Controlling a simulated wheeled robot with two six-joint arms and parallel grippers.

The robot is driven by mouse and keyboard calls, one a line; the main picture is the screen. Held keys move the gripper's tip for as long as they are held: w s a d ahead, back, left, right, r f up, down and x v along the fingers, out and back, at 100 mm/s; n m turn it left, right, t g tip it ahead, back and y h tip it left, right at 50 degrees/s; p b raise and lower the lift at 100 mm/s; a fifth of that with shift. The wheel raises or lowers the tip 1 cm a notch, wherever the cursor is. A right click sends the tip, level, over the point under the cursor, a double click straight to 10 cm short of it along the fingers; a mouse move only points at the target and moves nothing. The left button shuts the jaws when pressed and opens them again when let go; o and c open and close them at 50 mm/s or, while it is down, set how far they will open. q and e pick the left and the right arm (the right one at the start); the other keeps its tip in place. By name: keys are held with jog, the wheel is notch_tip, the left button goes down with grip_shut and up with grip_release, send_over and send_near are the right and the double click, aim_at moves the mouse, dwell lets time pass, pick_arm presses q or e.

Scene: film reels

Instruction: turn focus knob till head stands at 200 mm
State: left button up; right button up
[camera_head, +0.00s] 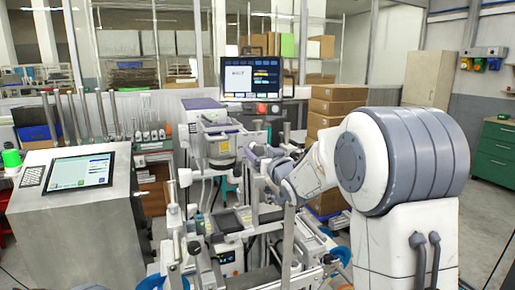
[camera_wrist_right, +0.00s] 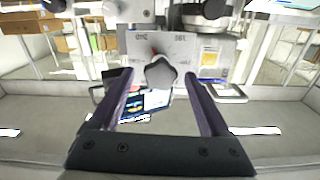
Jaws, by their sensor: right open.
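The dark, lobed focus knob (camera_wrist_right: 160,72) sits on a pale panel (camera_wrist_right: 140,45) in the right wrist view, with a small red mark above it. Small lettering on the panel is too blurred to read. My right gripper (camera_wrist_right: 158,76) is open, its two dark fingers either side of the knob with a visible gap on each side. In the head view my right gripper (camera_head: 262,158) reaches in beside the machine head (camera_head: 222,145), and the knob cannot be made out there. The head's height reading is not legible. My left gripper is not in view.
A monitor (camera_head: 250,78) stands behind the machine. A steel console with a touchscreen (camera_head: 82,171) is at left, and cardboard boxes (camera_head: 335,103) are stacked behind my right arm. A frame with several rods and trays fills the space below the head.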

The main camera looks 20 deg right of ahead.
jog(key=shift+w, duration=1.25)
